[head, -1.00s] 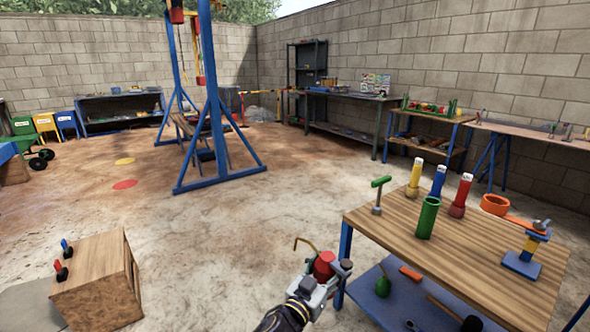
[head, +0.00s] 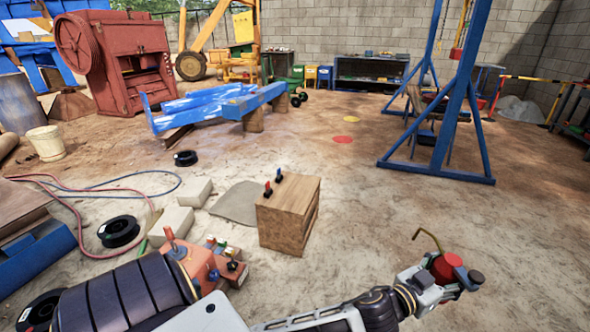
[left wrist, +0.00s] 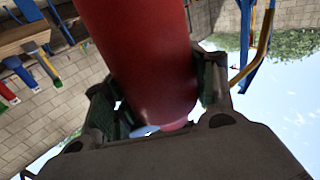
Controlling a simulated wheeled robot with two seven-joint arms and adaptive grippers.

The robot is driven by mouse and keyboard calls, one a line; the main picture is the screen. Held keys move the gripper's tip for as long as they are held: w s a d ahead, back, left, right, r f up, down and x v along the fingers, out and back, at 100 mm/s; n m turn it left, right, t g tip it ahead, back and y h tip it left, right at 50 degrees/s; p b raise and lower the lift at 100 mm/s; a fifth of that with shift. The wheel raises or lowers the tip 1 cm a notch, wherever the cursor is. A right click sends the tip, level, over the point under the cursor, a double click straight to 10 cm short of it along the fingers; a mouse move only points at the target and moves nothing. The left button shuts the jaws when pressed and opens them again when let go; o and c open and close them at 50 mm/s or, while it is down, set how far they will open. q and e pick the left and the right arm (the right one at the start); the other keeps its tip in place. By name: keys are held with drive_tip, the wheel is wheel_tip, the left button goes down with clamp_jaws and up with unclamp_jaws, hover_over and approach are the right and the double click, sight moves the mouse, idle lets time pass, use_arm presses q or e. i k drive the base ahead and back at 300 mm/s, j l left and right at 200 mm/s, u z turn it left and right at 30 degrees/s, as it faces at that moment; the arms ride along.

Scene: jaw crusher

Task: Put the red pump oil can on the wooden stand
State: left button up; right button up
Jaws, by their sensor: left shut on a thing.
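The red pump oil can (head: 447,266), with a thin curved brass spout, is held by my left gripper (head: 457,274) at the lower right of the head view. In the left wrist view the can's red body (left wrist: 140,60) fills the space between the fingers (left wrist: 160,92), which are shut on it from both sides. The wooden stand (head: 286,226), a box-like block, is on the ground near the middle of the head view. Two small items, one red and one blue, are on its top. The held can is right of the stand and apart from it. My right gripper is not in view.
Pale blocks (head: 172,225), a black reel (head: 119,231) and hoses lie left of the stand. An orange control box (head: 187,256) is nearer. A blue frame (head: 440,120) stands behind at right. Ground right of the stand is clear.

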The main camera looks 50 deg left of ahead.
sight(293, 198)
drive_tip(key=i+u, duration=0.55)
drive_tip(key=i, duration=0.15)
drive_tip(key=i+u, duration=0.15)
drive_tip(key=i, duration=0.55)
drive_tip(key=i+l+u, duration=0.1)
drive_tip(key=i, duration=0.55)
drive_tip(key=i+l+u, duration=0.1)
drive_tip(key=i+u, duration=0.25)
drive_tip(key=u, duration=0.15)
drive_tip(key=i+l+u, duration=0.25)
drive_tip(key=u, duration=0.25)
drive_tip(key=i+l+u, duration=0.3)
drive_tip(key=u, duration=0.15)
drive_tip(key=i+l+u, duration=0.2)
drive_tip(key=u, duration=0.2)
drive_tip(key=i+l+u, duration=0.15)
drive_tip(key=l+u, duration=0.2)
drive_tip(key=l, duration=0.15)
drive_tip(key=i+l+u, duration=0.15)
drive_tip(key=l+u, duration=0.25)
